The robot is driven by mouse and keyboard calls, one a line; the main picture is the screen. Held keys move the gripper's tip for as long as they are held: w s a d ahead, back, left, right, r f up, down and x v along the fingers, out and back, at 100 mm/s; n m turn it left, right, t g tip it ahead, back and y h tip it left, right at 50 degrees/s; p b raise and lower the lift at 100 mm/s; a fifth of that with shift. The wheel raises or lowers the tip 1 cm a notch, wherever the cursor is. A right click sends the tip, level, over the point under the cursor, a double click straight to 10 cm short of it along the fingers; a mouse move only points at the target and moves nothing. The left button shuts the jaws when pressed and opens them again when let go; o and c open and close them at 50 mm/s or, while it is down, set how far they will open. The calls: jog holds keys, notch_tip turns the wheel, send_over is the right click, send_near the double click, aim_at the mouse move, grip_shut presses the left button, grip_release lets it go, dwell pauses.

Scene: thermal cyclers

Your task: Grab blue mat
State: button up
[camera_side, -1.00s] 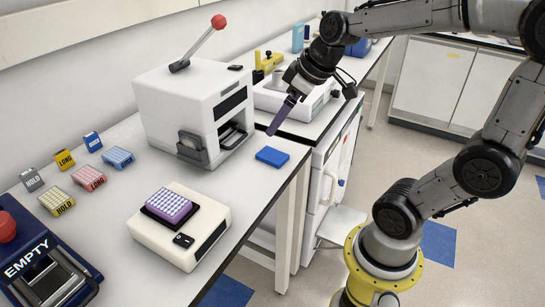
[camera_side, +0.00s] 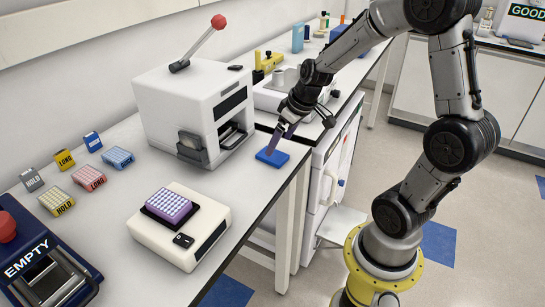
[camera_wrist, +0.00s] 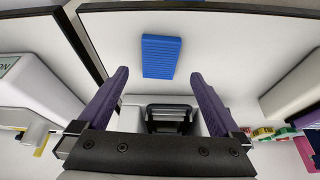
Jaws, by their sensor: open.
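The blue mat (camera_side: 272,158) is a small flat rectangle lying on the white bench near its right edge, right of the white lever-topped machine. My gripper (camera_side: 274,148) is just above the mat in the side view, pointing down. In the wrist view the mat (camera_wrist: 161,56) lies ahead of the two purple fingers, centred roughly between their lines. My gripper (camera_wrist: 158,75) is open and empty there, its fingers wide apart. Whether a fingertip touches the mat cannot be told.
The white lever-topped machine (camera_side: 195,108) stands close left of the mat. A white block device with a purple plate (camera_side: 170,207) is nearer the front. A white instrument (camera_side: 275,97) stands behind. The bench edge (camera_side: 296,168) is close on the right.

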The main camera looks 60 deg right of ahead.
aim_at(273, 155)
jog(key=x, duration=0.5)
jog(key=shift+f, duration=0.1)
jog(key=c, duration=1.4)
